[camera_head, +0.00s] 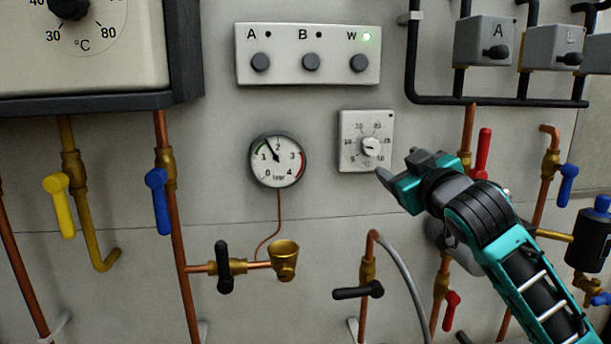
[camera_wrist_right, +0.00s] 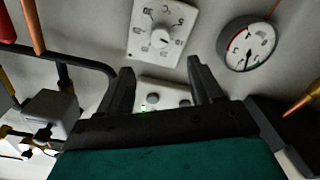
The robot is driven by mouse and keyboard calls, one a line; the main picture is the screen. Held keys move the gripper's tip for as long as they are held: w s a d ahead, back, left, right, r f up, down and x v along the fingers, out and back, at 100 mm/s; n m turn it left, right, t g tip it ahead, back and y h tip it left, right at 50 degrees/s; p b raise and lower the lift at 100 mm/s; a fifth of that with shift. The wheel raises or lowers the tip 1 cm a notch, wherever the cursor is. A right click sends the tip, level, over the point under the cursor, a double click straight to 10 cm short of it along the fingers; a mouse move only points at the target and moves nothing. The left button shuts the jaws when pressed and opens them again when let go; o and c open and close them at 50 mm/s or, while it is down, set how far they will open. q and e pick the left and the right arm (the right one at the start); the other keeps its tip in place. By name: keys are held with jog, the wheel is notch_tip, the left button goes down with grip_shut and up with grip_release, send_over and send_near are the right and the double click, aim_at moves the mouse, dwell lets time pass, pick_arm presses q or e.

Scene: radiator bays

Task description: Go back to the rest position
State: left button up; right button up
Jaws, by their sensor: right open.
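My right gripper (camera_head: 394,172) reaches in from the lower right in the head view, with its fingertips just below and right of the white thermostat dial plate (camera_head: 365,141). In the right wrist view the two dark fingers of the gripper (camera_wrist_right: 156,75) stand wide apart with nothing between them. The thermostat plate (camera_wrist_right: 161,31) shows ahead of the fingers there, with its round white knob (camera_wrist_right: 160,38) clear of them. I cannot tell the exact gap to the wall. My left gripper is not in either view.
A pressure gauge (camera_head: 278,160) hangs left of the thermostat. The A/B/W button panel (camera_head: 308,54) is above, its W light green. Valves with a red lever (camera_head: 483,153), blue lever (camera_head: 157,200) and black lever (camera_head: 358,291) stick out from copper pipes. Grey boxes (camera_head: 484,41) hang upper right.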

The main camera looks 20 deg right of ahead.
jog(key=s+a+f+g+y, duration=0.1)
jog(key=a+f, duration=0.2)
jog(key=f, duration=0.6)
jog(key=s+a+f+g+y, duration=0.1)
jog(key=a+f+y, duration=0.15)
jog(key=f, duration=0.65)
jog(key=s+a+f+g, duration=0.1)
jog(key=a+f+g, duration=0.15)
jog(key=f, duration=0.65)
jog(key=s+a+f+g+y, duration=0.1)
jog(key=s+a+f, duration=0.4)
jog(key=s+f, duration=0.3)
jog(key=s+a+f+g+y, duration=0.1)
jog(key=s+a+f, duration=0.5)
jog(key=s+f, duration=0.3)
notch_tip(320, 180, down, 3)
jog(key=shift+s+a+r, duration=0.1)
jog(key=shift+s+a, duration=0.15)
